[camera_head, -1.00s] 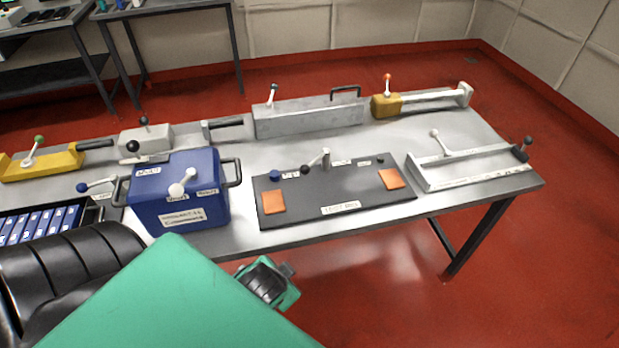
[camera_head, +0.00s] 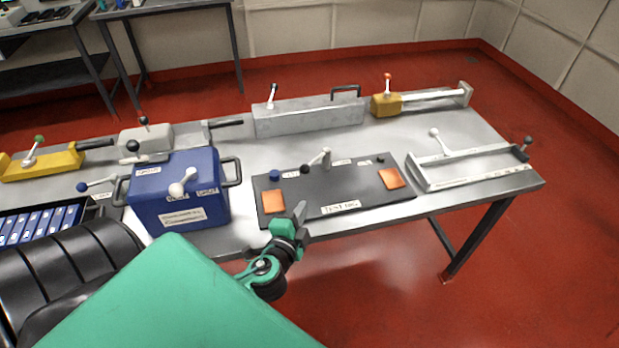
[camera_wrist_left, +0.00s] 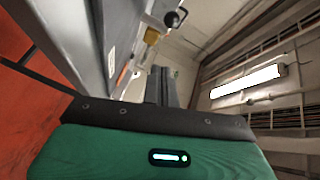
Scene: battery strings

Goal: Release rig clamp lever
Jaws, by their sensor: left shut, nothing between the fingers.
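The test rig (camera_head: 340,197) is a dark flat plate on the bench with two orange pads, a blue knob (camera_head: 275,175) and a label at its front. Its clamp lever (camera_head: 318,159) is a light handle with a black ball end, lying low toward the left over the plate's rear half. My left gripper (camera_head: 300,210) is shut and empty at the front edge of the plate, below and in front of the lever, apart from it. In the left wrist view the closed fingers (camera_wrist_left: 161,86) point up. My right gripper is not in view.
A blue box (camera_head: 180,190) with levers and handles stands left of the rig. A grey block (camera_head: 308,117), a yellow clamp (camera_head: 386,104) and a white tray fixture (camera_head: 470,165) stand behind and right. Open floor (camera_head: 380,280) lies in front of the bench.

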